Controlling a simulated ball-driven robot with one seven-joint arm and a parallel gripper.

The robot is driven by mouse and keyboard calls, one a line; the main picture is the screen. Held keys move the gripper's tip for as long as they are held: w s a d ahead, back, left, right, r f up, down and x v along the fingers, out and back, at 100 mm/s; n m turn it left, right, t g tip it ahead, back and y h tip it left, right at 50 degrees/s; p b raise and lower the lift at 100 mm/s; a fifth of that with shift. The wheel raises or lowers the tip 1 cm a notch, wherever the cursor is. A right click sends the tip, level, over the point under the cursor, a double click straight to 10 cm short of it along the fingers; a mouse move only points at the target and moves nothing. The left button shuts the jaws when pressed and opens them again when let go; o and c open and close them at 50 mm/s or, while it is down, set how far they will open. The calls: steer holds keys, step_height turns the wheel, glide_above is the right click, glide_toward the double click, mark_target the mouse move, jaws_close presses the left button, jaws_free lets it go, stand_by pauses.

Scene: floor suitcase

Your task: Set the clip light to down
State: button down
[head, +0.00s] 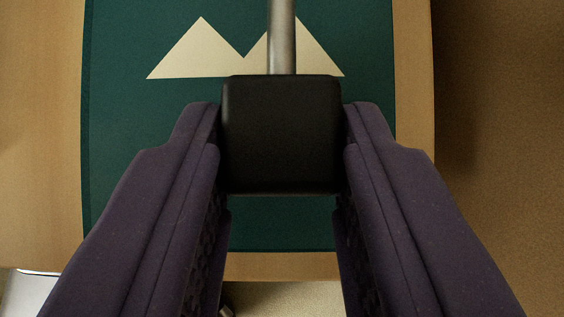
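The clip light shows in the head view as a black, block-shaped part (281,135) with a grey metal rod (282,38) running from its top to the upper edge of the picture. I cannot tell whether this block is the lamp head or the clip. My gripper (281,125) has its two dark purple fingers at the left and right sides of the block. The fingertips appear to touch its sides, and the block fills the gap between them. The rest of the light is out of view.
Behind the block is a dark green panel (130,130) with cream triangle shapes (198,55) and a light wooden border (413,80). A brown surface (500,150) lies to the right. A pale object (28,292) shows at the lower left.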

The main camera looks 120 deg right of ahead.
steer(key=c, duration=0.8)
jaws_free()
steer(key=shift+o, duration=0.2)
